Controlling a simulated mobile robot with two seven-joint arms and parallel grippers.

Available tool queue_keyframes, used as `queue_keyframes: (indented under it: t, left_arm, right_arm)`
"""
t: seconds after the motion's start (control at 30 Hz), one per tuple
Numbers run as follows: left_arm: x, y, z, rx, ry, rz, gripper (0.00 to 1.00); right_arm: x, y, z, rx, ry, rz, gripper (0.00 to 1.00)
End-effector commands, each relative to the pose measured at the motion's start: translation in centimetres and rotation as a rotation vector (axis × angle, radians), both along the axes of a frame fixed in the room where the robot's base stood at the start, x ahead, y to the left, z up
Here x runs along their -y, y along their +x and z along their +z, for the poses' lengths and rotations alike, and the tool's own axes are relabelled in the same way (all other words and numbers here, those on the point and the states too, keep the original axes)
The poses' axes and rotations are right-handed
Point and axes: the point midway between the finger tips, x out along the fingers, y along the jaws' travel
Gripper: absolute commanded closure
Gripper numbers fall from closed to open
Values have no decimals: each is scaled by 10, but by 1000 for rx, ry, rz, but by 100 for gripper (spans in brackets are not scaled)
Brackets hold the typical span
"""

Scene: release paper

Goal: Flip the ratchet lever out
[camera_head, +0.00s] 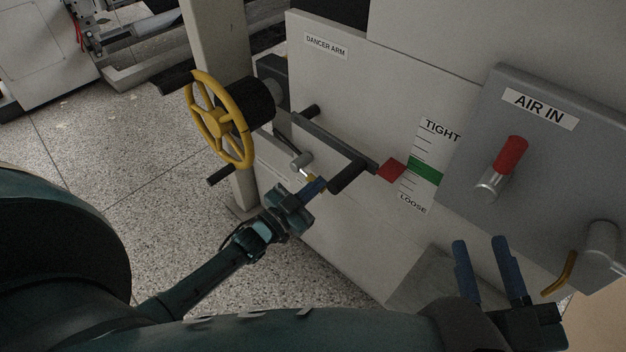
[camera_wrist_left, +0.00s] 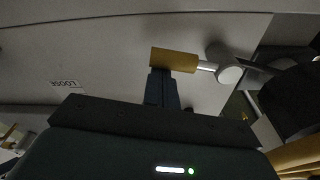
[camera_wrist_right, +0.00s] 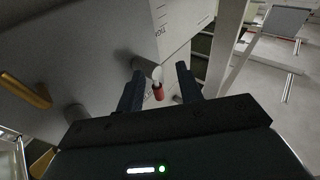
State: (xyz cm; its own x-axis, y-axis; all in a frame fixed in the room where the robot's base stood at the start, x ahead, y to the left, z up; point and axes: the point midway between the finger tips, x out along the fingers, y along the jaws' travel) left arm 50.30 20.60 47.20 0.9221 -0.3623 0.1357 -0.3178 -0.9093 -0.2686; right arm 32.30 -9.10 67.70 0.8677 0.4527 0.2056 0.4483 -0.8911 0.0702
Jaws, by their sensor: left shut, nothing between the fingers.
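The ratchet lever has a yellow grip on a short silver rod from a grey round pivot. In the left wrist view the yellow grip (camera_wrist_left: 174,60) lies level, with the pivot (camera_wrist_left: 226,66) to its right. In the head view the pivot (camera_head: 301,160) shows below the dark dancer arm, and the grip is mostly hidden by my fingers. My left gripper (camera_head: 319,185) is shut and empty, its fingertips (camera_wrist_left: 161,75) right against or just short of the grip; contact is unclear. My right gripper (camera_head: 479,241) is open and empty; its spread fingers show in the right wrist view (camera_wrist_right: 157,76).
The dancer arm (camera_head: 330,141) with black handles sticks out above my left gripper. A yellow handwheel (camera_head: 217,119) stands left. The AIR IN box (camera_head: 550,150) with a red-tipped lever (camera_head: 511,155) and a yellow handle (camera_head: 562,274) are on the right.

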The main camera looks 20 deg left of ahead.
Motion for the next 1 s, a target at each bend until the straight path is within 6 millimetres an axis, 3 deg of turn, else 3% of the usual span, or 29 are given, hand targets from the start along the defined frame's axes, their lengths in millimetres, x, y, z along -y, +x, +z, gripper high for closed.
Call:
queue_keyframes:
  t: [0.3,0.5,1.0]
  left_arm:
    - [-3,1,-26,89,271,2,100]
    - [-7,2,-35,135,400,2,100]
    - [-12,4,-42,182,533,4,100]
  right_arm:
    - [-2,0,1,9,22,16,64]
    - [-2,1,12,71,21,21,64]
    - [0,7,23,140,15,17,64]
